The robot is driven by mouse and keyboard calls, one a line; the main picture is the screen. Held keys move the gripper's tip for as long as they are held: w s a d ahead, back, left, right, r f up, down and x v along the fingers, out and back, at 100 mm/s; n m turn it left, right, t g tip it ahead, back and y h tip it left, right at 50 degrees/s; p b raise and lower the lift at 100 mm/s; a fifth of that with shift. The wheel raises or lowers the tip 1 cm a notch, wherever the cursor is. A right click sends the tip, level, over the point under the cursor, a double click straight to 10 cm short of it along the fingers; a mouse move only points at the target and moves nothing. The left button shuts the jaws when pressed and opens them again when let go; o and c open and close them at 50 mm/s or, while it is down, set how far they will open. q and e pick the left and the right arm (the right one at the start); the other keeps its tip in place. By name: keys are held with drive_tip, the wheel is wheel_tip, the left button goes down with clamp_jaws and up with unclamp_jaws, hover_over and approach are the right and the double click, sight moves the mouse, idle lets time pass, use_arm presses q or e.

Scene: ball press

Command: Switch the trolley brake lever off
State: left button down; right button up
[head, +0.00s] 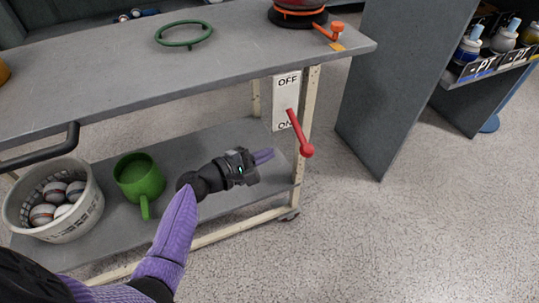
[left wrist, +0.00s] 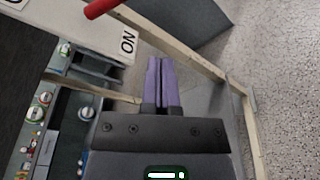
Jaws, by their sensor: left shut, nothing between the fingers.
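The trolley brake lever (head: 300,133) is a red handle with a round knob, fixed to a white plate (head: 286,101) marked OFF at the top and ON at the bottom. The lever slants down to the right, its knob beside and a little below the ON end. My left gripper (head: 264,156) is shut and empty, just left of and slightly below the knob, with a gap between them. In the left wrist view the closed purple fingers (left wrist: 160,82) point toward the plate, and the red lever end (left wrist: 101,8) shows at the top left. My right gripper is not in view.
The grey trolley (head: 225,50) carries a green ring (head: 184,33) on top. Its lower shelf holds a green mug (head: 139,178) and a basket (head: 85,213) of balls. A dark panel (head: 390,90) stands right of the lever. The floor at lower right is clear.

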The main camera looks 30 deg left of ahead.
sight(300, 150)
use_arm(q)
drive_tip(key=w+d+r+b, duration=0.1)
drive_tip(key=w+d, duration=0.2)
drive_tip(key=d, duration=0.2)
drive_tip(key=shift+w+d, duration=0.25)
drive_tip(key=shift+w, duration=0.05)
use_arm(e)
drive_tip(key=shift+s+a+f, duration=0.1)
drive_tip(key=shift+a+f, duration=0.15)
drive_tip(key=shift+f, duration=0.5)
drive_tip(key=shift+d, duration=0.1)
